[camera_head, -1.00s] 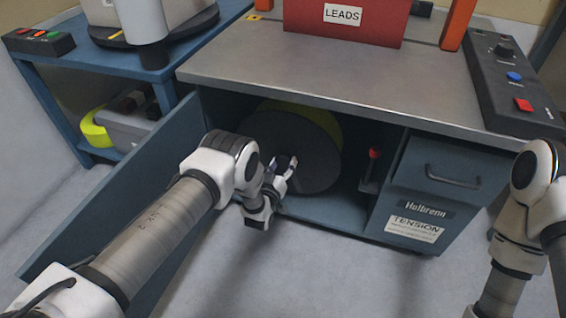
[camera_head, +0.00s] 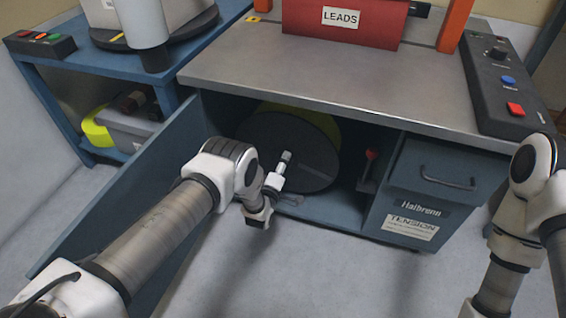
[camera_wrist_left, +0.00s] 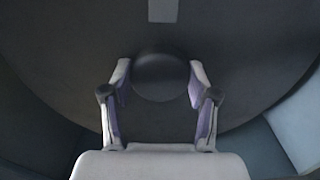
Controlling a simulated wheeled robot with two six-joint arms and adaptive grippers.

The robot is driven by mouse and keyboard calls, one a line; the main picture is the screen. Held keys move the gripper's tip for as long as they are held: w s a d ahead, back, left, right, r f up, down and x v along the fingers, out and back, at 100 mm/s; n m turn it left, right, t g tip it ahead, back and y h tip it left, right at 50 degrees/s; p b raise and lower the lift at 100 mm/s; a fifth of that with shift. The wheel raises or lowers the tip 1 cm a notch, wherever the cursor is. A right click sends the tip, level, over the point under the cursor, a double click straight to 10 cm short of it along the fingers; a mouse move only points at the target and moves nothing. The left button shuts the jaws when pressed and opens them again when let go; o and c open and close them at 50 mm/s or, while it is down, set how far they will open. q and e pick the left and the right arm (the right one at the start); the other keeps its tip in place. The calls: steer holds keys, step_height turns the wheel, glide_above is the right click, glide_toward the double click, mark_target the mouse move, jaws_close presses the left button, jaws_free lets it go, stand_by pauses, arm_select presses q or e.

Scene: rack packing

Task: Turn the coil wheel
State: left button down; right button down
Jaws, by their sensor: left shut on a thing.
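The coil wheel (camera_head: 312,160) is a large dark grey disc inside the open bay under the bench, with a yellow-green rim part behind its top. My left gripper (camera_head: 284,163) is at the wheel's face, seen nearly edge-on. In the left wrist view the fingers of my left gripper (camera_wrist_left: 159,80) are closed on both sides of a round dark knob (camera_wrist_left: 160,77) on the wheel (camera_wrist_left: 240,60). A light grey mark (camera_wrist_left: 162,10) lies on the disc above the knob. The knob is hidden in the head view. My right gripper is out of view; only its arm shows at the right.
An open blue door panel (camera_head: 130,195) stands left of the bay, beside my left arm. A red-topped lever (camera_head: 371,155) is right of the wheel. A drawer unit (camera_head: 445,185) bounds the bay. The bench top (camera_head: 330,75) overhangs it. The floor in front is clear.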

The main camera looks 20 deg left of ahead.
arm_select(q)
steer(key=shift+r+n, duration=0.15)
steer(key=shift+n, duration=1.25)
steer(key=shift+a, duration=0.1)
steer(key=shift+c, duration=1.5)
jaws_free()
steer(key=shift+w, duration=0.1)
steer(key=s, duration=1.2)
steer(key=shift+a, duration=0.15)
